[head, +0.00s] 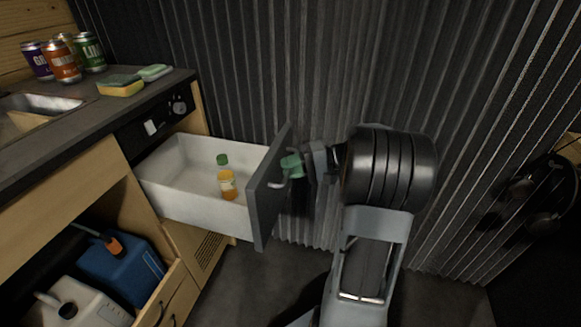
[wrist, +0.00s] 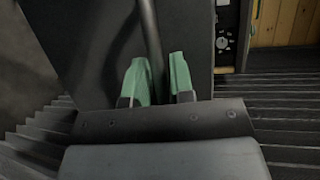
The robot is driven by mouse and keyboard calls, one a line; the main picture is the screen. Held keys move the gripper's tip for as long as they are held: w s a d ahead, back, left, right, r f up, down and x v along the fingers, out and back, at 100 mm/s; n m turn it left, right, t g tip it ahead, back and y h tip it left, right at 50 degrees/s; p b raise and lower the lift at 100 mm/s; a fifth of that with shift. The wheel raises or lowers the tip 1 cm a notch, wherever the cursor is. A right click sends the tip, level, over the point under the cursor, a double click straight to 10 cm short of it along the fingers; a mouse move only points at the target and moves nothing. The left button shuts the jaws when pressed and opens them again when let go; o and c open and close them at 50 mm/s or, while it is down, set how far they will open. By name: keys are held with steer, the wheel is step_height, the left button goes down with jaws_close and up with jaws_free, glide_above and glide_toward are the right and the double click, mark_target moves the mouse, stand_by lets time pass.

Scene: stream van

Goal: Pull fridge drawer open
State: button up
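The fridge drawer (head: 190,205) is a white bin with a dark grey front panel (head: 266,200), pulled well out from the cabinet. A metal bar handle (head: 275,185) is on the outer face of the panel. My gripper (head: 292,168) is at this handle from the right. In the wrist view my green fingertips (wrist: 158,80) stand on both sides of the handle bar (wrist: 152,40), close around it, with the panel (wrist: 90,45) behind. A small gap may show beside the right fingertip. An orange bottle with a green cap (head: 227,180) stands inside the drawer.
The counter (head: 60,125) above holds several cans (head: 65,60), sponges (head: 120,86) and a sink (head: 40,103). Below left, an open compartment holds a blue canister (head: 120,270) and a white canister (head: 80,305). A corrugated wall (head: 300,70) stands close behind the drawer. Dark floor lies below.

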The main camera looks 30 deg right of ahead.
steer(key=p+v, duration=0.3)
steer(key=v, duration=1)
steer(key=shift+s+d+p, duration=0.2)
steer(key=shift+d+p, duration=0.15)
steer(key=shift+r, duration=0.15)
steer(key=s+a+r+n+g+h+p, duration=0.1)
steer(key=s+a+r+n+h+p, duration=0.1)
steer(key=a+r+h+p, duration=0.5)
steer(key=s+a+r+n+g+h+p, duration=0.1)
steer(key=s+a+r+n+h+p, duration=0.2)
steer(key=a+r+p, duration=1.4)
steer(key=s+r+h+p, duration=0.1)
steer(key=s+h+p, duration=0.1)
steer(key=h+p, duration=0.2)
steer(key=shift+r+n+g+h+p, duration=0.3)
steer(key=shift+h+p, duration=0.1)
steer(key=shift+p, duration=0.3)
